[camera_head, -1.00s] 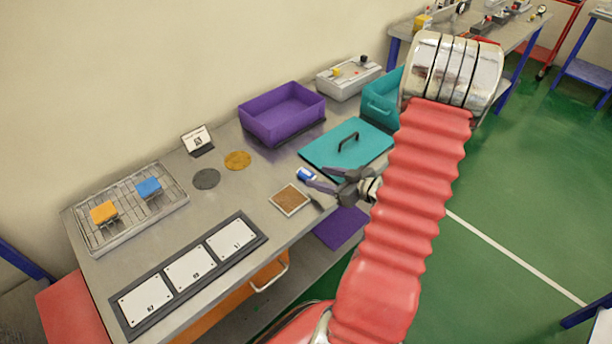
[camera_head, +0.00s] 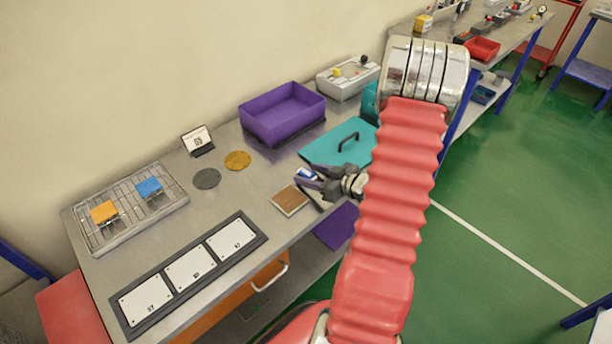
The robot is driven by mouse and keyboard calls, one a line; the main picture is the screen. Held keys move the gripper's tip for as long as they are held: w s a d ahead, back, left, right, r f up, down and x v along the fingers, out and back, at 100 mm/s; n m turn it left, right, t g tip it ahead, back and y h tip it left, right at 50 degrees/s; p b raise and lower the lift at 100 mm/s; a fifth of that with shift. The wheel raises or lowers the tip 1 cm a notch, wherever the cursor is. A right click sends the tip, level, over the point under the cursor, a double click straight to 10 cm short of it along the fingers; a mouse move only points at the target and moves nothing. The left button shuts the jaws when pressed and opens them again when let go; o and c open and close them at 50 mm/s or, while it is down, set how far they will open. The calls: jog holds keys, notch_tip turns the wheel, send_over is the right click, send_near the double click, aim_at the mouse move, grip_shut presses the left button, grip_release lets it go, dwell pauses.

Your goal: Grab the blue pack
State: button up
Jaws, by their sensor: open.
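A small blue and white pack (camera_head: 306,174) lies on the grey workbench (camera_head: 222,208), left of the teal lid. My gripper (camera_head: 307,177) reaches in from the right, low over the bench. Its dark fingers are open, with the pack seen at their tips and apparently between them. Part of the pack is hidden by the fingers, and I cannot tell whether they touch it.
A brown square pad (camera_head: 289,201) lies just below my gripper. A teal lid with a handle (camera_head: 335,144) and a purple bin (camera_head: 283,112) are behind. White numbered plates (camera_head: 190,268) line the front edge.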

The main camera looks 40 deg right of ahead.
aim_at(310, 175)
jog(key=c, duration=1.1)
jog(key=shift+r, duration=0.1)
notch_tip(310, 175, up, 10)
dwell(0.6)
dwell(0.4)
